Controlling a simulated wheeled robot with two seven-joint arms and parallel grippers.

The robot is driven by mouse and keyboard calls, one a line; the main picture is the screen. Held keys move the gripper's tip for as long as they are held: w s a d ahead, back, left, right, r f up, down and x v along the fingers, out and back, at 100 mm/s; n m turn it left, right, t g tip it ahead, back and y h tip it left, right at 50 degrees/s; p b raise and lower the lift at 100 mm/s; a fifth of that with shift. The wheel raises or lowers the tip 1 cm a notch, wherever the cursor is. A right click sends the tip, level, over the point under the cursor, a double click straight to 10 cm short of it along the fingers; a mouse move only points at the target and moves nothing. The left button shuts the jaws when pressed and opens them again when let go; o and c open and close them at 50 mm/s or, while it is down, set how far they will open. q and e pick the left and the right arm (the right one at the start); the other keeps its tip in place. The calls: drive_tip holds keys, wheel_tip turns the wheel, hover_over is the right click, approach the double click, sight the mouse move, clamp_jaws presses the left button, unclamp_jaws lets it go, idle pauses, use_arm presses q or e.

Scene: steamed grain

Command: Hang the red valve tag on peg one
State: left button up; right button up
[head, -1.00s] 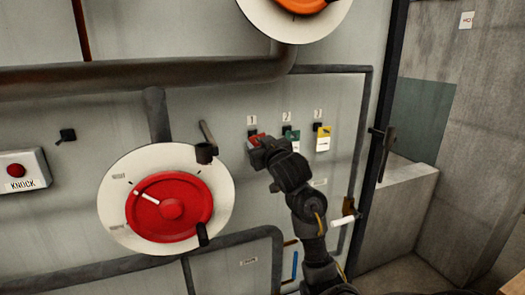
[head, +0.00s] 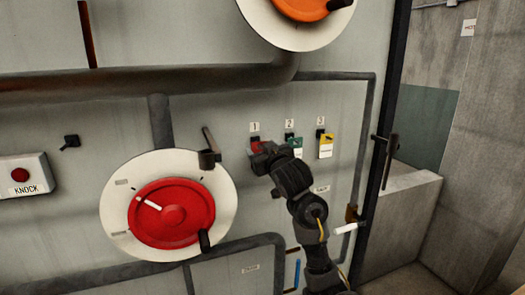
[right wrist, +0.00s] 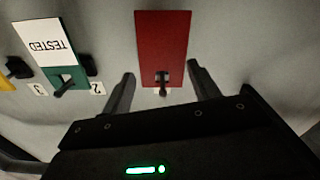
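The red tag (right wrist: 162,38) hangs at a dark peg (right wrist: 163,80) in the right wrist view, which shows the wall upside down. In the head view the red tag (head: 256,147) is below the label 1 (head: 254,127), mostly hidden behind my right gripper (head: 260,160). In the right wrist view my right gripper (right wrist: 160,80) is open. Its fingers stand on either side of the tag's peg end, with a gap on each side. My left gripper is not in view.
A green tag (head: 294,146) and a yellow tag (head: 326,146) hang at labels 2 and 3, right of the red one. A large red valve wheel (head: 180,222) is to the left, with a pipe (head: 140,80) above. A door handle (head: 388,160) is at the right.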

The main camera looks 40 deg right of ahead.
drive_tip(key=shift+o, duration=1)
drive_tip(key=shift+s, duration=0.2)
drive_tip(key=p+v, duration=0.6)
drive_tip(key=v, duration=0.4)
drive_tip(key=shift+s+a, duration=0.15)
drive_tip(key=shift+a, duration=0.05)
